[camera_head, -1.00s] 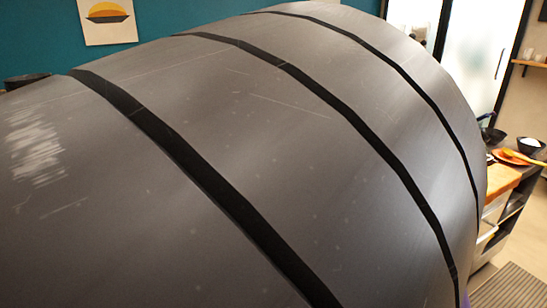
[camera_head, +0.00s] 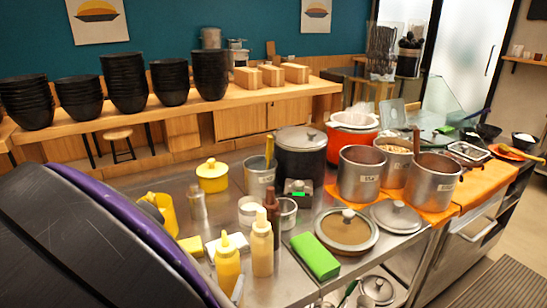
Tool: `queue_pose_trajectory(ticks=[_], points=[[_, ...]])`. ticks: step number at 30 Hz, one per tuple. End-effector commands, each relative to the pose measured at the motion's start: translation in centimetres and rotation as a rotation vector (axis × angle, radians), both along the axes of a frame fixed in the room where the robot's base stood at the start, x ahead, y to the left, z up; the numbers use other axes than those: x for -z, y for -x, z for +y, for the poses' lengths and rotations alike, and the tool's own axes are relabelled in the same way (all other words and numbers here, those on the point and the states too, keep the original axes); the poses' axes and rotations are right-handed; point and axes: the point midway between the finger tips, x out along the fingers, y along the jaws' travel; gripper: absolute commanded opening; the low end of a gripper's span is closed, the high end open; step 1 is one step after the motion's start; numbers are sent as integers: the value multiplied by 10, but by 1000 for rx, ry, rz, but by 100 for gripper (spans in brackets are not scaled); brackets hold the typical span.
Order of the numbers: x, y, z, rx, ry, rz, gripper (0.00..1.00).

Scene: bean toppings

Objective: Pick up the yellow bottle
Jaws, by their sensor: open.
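The yellow bottle (camera_head: 228,268) stands upright near the front edge of the steel counter, with a pointed nozzle on top. A paler, cream-coloured squeeze bottle (camera_head: 262,250) stands close to its right. A dark brown bottle (camera_head: 272,208) is just behind that one. A large dark grey and purple part of my arm fills the lower left and ends a little left of the yellow bottle. My gripper does not show in this view.
A green cloth (camera_head: 315,256) and a lidded pan (camera_head: 346,230) lie to the right. Steel pots (camera_head: 361,174) crowd the counter's right side.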

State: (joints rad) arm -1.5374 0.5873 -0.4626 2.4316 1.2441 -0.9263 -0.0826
Motion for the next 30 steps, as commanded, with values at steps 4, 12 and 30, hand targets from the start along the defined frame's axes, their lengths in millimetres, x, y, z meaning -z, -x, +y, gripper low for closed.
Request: queue_pose_trajectory(ticks=[4, 12, 30], points=[[10, -25, -2, 4, 1, -2, 78], [17, -44, -2, 2, 2, -2, 78], [34, -86, -2, 1, 0, -1, 78]])
